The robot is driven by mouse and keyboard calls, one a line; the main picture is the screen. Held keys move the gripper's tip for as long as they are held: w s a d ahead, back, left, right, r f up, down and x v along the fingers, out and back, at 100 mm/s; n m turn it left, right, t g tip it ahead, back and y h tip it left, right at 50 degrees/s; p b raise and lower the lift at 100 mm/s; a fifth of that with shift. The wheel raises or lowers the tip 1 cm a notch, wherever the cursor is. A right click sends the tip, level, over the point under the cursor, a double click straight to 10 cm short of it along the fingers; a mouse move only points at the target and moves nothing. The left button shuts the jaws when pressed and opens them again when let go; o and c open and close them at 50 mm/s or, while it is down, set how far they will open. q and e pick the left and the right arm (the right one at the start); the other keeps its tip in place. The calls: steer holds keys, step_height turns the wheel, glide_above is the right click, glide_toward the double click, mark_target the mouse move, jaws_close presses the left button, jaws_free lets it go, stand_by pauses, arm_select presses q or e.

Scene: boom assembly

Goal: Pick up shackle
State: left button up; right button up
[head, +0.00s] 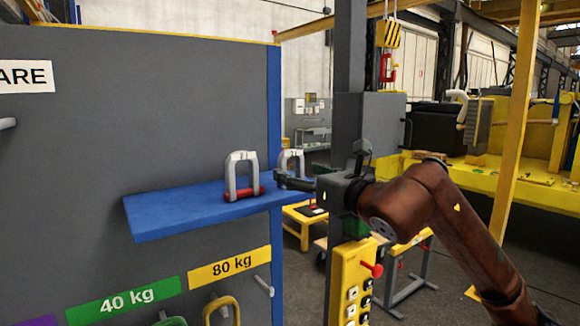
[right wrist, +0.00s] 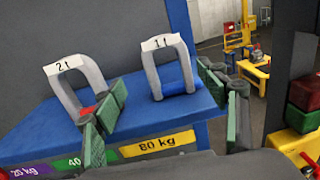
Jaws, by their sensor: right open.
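Two grey shackles stand upright on a blue shelf (head: 180,211). The shackle with the red pin (head: 242,173) is labelled "2 t" in the right wrist view (right wrist: 67,73). The second shackle (head: 291,158), with a blue pin, is labelled "1 t" in the right wrist view (right wrist: 150,68). My right gripper (head: 288,181) is open and empty at the shelf's right end, partly hiding the 1 t shackle in the head view. In the right wrist view the 1 t shackle appears between the green-padded fingers; whether they reach around it I cannot tell. My left gripper is not in view.
The shelf juts from a grey panel (head: 120,120) with a blue edge post (head: 274,110). Below it are a green "40 kg" label (head: 125,298), a yellow "80 kg" label (head: 230,266) and hooks. A yellow control box (head: 353,280) stands below my right arm.

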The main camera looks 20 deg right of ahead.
mark_target(297, 165)
steer(key=shift+w+r+p, duration=0.35)
steer(key=shift+w+p, duration=0.35)
steer(key=shift+w, duration=0.1)
steer(key=shift+w+d+r+p, duration=0.1)
steer(key=shift+w+r+p, duration=0.05)
steer(key=shift+w+p, duration=0.8)
steer(key=shift+f+p+x, duration=0.2)
steer(key=shift+p+x, duration=0.25)
steer(key=shift+x, duration=0.75)
steer(key=shift+w, duration=0.15)
steer(key=shift+f, duration=0.1)
steer(key=c, duration=1)
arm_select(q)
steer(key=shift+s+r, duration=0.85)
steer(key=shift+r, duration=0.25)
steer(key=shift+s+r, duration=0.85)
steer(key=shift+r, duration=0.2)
arm_select(e)
steer(key=c, duration=0.6)
